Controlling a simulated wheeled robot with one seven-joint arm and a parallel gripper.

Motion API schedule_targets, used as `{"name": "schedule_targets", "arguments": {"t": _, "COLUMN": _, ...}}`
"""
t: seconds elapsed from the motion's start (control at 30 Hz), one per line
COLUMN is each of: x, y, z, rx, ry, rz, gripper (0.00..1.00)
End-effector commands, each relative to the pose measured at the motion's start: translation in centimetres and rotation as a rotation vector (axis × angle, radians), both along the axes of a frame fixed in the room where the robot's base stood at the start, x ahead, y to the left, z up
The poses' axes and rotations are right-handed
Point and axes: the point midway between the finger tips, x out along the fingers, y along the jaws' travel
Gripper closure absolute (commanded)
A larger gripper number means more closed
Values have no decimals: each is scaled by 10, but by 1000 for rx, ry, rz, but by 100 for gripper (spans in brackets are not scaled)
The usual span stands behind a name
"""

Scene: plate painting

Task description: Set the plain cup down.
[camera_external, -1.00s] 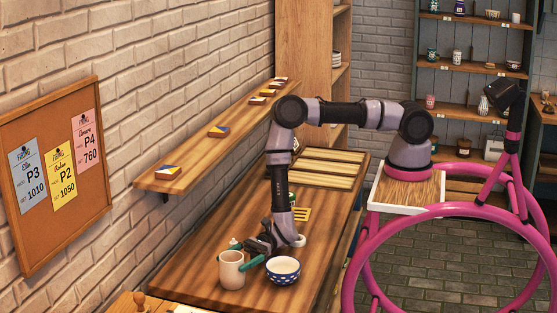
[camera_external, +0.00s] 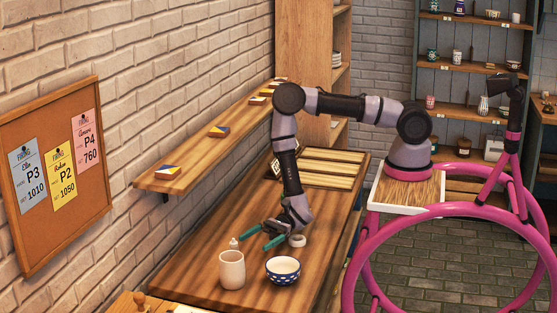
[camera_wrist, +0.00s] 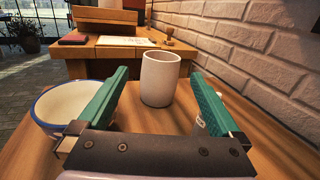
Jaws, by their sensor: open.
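The plain cup (camera_external: 232,270) is off-white and stands upright on the wooden table (camera_external: 205,290), near its front end. It also shows in the wrist view (camera_wrist: 160,79), upright beyond my fingertips and apart from them. My gripper (camera_external: 257,234) is open and empty, its green fingers spread just behind the cup in the external view. In the wrist view the two green fingers (camera_wrist: 158,85) point toward the cup on either side, with a gap around it.
A blue bowl with white dots (camera_external: 283,270) stands right of the cup. A small white bottle (camera_external: 234,244) is behind the cup, near the wall. A white ring-shaped roll (camera_external: 297,240) lies beside my gripper. Tiles (camera_external: 219,131) lie on the wall shelf. Table behind the gripper has free room.

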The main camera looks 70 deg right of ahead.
Motion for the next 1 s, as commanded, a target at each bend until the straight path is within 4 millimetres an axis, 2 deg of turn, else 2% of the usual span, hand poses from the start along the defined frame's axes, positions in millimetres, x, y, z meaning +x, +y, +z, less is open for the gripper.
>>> {"name": "schedule_targets", "arguments": {"t": 0.1, "x": 6, "y": -2, "z": 62, "rx": 7, "ry": -106, "rz": 116, "gripper": 0}}
{"name": "schedule_targets", "arguments": {"t": 0.2, "x": 0, "y": -10, "z": 118, "rx": -13, "ry": -211, "rz": 249, "gripper": 0}}
{"name": "schedule_targets", "arguments": {"t": 0.4, "x": -25, "y": -44, "z": 206, "rx": -131, "ry": -414, "rz": 482, "gripper": 0}}
{"name": "schedule_targets", "arguments": {"t": 0.57, "x": -51, "y": -84, "z": 257, "rx": -290, "ry": -571, "rz": 629, "gripper": 0}}
{"name": "schedule_targets", "arguments": {"t": 0.7, "x": -72, "y": -126, "z": 290, "rx": -467, "ry": -699, "rz": 726, "gripper": 0}}
{"name": "schedule_targets", "arguments": {"t": 0.87, "x": -93, "y": -180, "z": 320, "rx": -708, "ry": -832, "rz": 789, "gripper": 0}}
{"name": "schedule_targets", "arguments": {"t": 1.0, "x": -110, "y": -231, "z": 343, "rx": -940, "ry": -933, "rz": 802, "gripper": 0}}
